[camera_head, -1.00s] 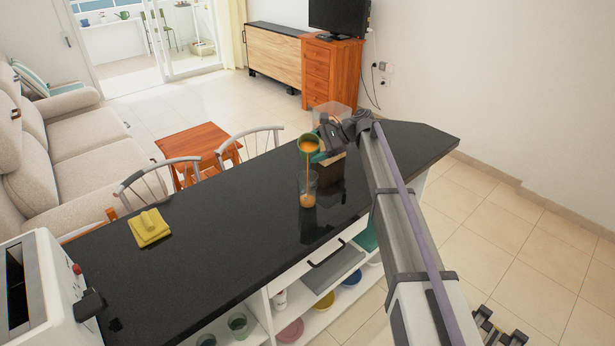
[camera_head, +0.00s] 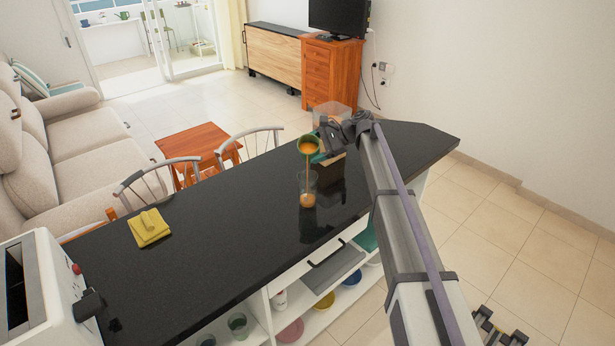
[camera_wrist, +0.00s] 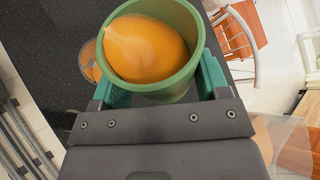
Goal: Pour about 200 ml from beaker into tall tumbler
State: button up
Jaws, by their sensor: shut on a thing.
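My gripper (camera_head: 322,148) is shut on a green beaker (camera_head: 308,140) and holds it tilted above the dark counter. Orange liquid is inside the beaker, and a thin stream runs from its rim down into a clear tall tumbler (camera_head: 308,189). The tumbler stands upright on the counter with orange liquid at its bottom. In the wrist view the beaker (camera_wrist: 186,62) sits between the green fingers, with much orange liquid in it. Part of the tumbler (camera_wrist: 86,68) shows to its left, with orange inside; the beaker hides the rest.
The black counter (camera_head: 226,213) is clear around the tumbler. A folded yellow cloth (camera_head: 149,230) lies farther left, and a white toaster (camera_head: 45,285) is at the near left. A clear container (camera_head: 331,114) stands behind my gripper. Chairs (camera_head: 160,180) stand along the far edge.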

jog(key=shift+f+n+t+b, duration=0.35)
jog(key=shift+f+n+t, duration=0.1)
jog(key=shift+n+t, duration=0.25)
dwell(2.6)
jog(key=shift+r+n+t+p, duration=0.35)
jog(key=shift+r+n+t, duration=0.1)
jog(key=shift+n+t, duration=0.05)
dwell(2.4)
jog(key=shift+s+f+n+t+b, duration=0.1)
jog(key=shift+f+n+t+b, duration=0.1)
jog(key=shift+n+t+b, duration=0.1)
dwell(1.5)
